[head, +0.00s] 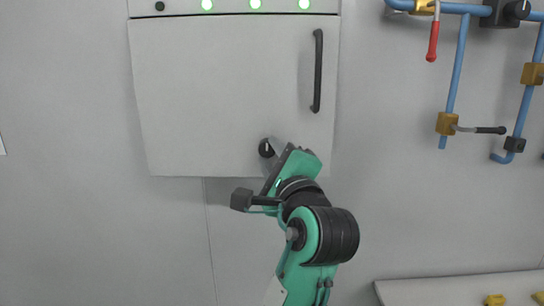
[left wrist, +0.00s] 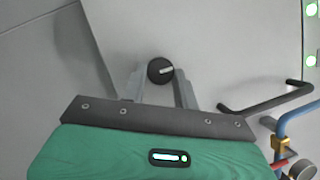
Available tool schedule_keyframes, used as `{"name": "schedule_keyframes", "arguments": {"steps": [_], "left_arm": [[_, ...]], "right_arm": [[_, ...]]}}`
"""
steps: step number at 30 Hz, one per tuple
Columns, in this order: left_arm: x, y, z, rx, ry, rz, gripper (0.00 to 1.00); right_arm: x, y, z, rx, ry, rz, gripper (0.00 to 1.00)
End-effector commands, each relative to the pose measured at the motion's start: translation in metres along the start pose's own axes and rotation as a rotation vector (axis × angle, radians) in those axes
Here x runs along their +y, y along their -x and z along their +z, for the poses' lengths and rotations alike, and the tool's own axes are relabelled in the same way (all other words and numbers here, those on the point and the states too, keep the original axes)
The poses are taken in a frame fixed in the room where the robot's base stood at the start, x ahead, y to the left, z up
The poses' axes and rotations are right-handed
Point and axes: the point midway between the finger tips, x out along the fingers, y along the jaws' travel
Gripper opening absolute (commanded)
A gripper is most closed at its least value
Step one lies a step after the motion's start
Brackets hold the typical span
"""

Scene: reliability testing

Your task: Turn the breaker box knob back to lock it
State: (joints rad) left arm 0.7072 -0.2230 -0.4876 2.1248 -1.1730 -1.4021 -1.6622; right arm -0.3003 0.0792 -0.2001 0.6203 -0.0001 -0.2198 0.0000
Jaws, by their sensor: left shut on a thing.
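The breaker box (head: 220,80) is a pale grey cabinet on the wall, with its door closed flat. Its black round knob (head: 266,147) sits low on the door, right of the middle, with a white mark that looks about upright in the head view. My left gripper (head: 272,146) reaches up from below and is shut on the knob. In the left wrist view the knob (left wrist: 160,70) lies between the two grey fingertips (left wrist: 161,84), and its white mark points right. The gripper hides part of the knob in the head view. My right gripper is not in view.
A black vertical handle (head: 317,70) is on the door's right side. Green lights (head: 255,4) line the panel above. Blue pipes (head: 460,65) with a red-handled valve (head: 433,42) are at the right. A pale surface (head: 450,290) lies low right.

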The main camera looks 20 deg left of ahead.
Motion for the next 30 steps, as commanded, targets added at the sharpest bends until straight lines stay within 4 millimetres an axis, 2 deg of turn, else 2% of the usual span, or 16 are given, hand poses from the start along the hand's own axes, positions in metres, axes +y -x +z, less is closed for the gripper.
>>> {"name": "schedule_keyframes", "arguments": {"steps": [13,14,17,30], "left_arm": [[0.0000,0.0000,0.0000,0.000,0.010,0.004,0.07],[0.0000,0.0000,0.0000,0.000,0.010,0.004,0.34],[0.0000,0.0000,0.0000,0.000,0.010,0.004,0.52],[0.0011,-0.0045,-0.0025,0.000,0.007,0.004,0.52]], "right_arm": [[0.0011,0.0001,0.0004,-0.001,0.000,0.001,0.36],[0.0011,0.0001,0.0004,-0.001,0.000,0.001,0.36],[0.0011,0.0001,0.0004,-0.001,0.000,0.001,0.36],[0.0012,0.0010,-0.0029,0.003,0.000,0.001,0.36]]}}
